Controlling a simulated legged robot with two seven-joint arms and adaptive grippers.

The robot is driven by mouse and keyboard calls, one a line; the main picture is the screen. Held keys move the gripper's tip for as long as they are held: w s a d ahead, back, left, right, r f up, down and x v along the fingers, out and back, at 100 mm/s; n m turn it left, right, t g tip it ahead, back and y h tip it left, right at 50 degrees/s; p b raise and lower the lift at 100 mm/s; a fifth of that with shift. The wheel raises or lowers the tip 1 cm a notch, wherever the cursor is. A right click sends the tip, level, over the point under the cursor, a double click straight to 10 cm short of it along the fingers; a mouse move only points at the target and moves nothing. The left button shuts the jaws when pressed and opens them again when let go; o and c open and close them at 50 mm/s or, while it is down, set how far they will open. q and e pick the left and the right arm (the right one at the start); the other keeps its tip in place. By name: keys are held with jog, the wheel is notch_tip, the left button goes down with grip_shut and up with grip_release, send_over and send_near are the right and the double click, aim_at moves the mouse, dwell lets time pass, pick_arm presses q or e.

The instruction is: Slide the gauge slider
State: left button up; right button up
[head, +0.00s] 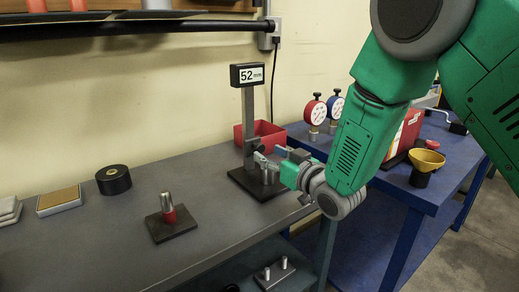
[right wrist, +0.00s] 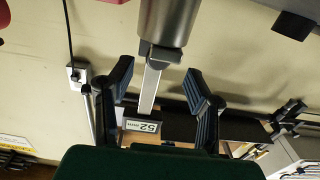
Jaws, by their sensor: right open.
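The height gauge stands on the grey bench, with a dark base plate (head: 245,184), an upright post (head: 249,105) and a display (head: 247,75) reading 52 mm. The grey slider (head: 250,147) sits low on the post, partly hidden by my gripper. My right gripper (head: 266,166) is open at the slider's height, close in front of it. In the right wrist view, its two dark fingers (right wrist: 160,92) are apart, with the post (right wrist: 150,88) and upside-down display (right wrist: 142,125) seen between them. A metal cylinder (right wrist: 168,22) shows above. I cannot tell whether the fingers touch anything. My left gripper is out of view.
A red bin (head: 262,134) stands behind the gauge. A red-sleeved pin on a plate (head: 171,222), a black roll (head: 113,180) and a tan block (head: 59,201) lie left. Red and blue dial gauges (head: 315,112) and a yellow funnel (head: 427,159) stand on the blue bench.

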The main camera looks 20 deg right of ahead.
aim_at(263, 150)
jog(key=x, duration=0.2)
jog(key=a+x, duration=0.1)
jog(key=x, duration=0.1)
jog(key=shift+r, duration=0.15)
jog(key=shift+w+d+f, duration=0.2)
jog(key=shift+w+d, duration=0.3)
jog(key=shift+d, duration=0.5)
jog(key=shift+a+r, duration=0.1)
jog(key=shift+a, duration=0.6)
grip_shut()
jog(key=shift+a, duration=0.15)
jog(key=shift+r, duration=0.15)
notch_tip(263, 150, up, 10)
jog(key=p, duration=0.6)
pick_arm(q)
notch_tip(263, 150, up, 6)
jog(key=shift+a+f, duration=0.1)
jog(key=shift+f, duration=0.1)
pick_arm(e)
jog(key=shift+d+f, duration=0.25)
jog(key=shift+d, duration=0.05)
